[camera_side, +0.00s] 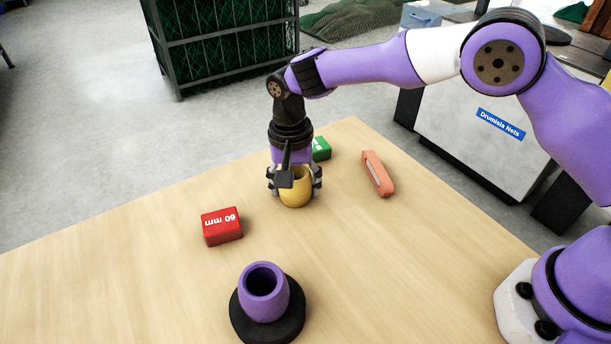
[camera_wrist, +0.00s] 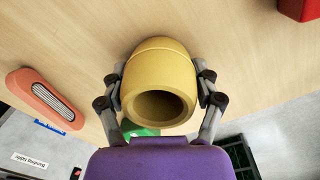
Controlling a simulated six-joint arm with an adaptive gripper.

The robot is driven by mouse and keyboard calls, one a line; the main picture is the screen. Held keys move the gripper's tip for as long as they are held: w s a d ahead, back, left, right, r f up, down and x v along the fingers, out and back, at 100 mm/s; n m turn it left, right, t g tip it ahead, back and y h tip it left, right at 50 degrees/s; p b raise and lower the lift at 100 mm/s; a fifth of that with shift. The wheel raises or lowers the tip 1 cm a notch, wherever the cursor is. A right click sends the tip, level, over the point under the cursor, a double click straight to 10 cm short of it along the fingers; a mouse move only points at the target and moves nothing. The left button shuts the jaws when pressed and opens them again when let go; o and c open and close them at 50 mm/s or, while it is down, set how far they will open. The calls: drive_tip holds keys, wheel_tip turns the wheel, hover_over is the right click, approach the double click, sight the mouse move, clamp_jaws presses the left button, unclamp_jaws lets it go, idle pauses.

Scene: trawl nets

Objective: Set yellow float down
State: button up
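The yellow float (camera_side: 295,189) is a rounded, hollow piece with its open end facing up. It is between the fingers of my gripper (camera_side: 295,180), which points straight down over the far part of the table. In the wrist view the float (camera_wrist: 160,75) fills the space between the fingertips of my gripper (camera_wrist: 160,88), with a finger against each side. The float's underside is at or very close to the table top; I cannot tell whether it touches.
A purple float (camera_side: 263,281) stands on a black round base (camera_side: 268,318) at the front. A red 60 mm block (camera_side: 222,226) lies left, a green block (camera_side: 321,149) behind my gripper, an orange tool (camera_side: 378,173) to the right. The wooden table (camera_side: 420,250) is clear at right front.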

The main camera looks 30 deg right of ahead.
drive_tip(key=shift+o, duration=0.4)
wheel_tip(320, 180, up, 12)
drive_tip(key=shift+w+a+r, duration=0.15)
drive_tip(key=s+d+r+n+t, duration=0.3)
drive_tip(key=s+d+r, duration=0.3)
drive_tip(key=d+r, duration=0.4)
drive_tip(key=s+d+f+n+t, duration=0.2)
drive_tip(key=s+d+f, duration=0.3)
drive_tip(key=s, duration=0.8)
drive_tip(key=shift+d+f+n+t, duration=0.15)
drive_tip(key=shift+d+n+t, duration=0.25)
drive_tip(key=shift+d+n, duration=0.6)
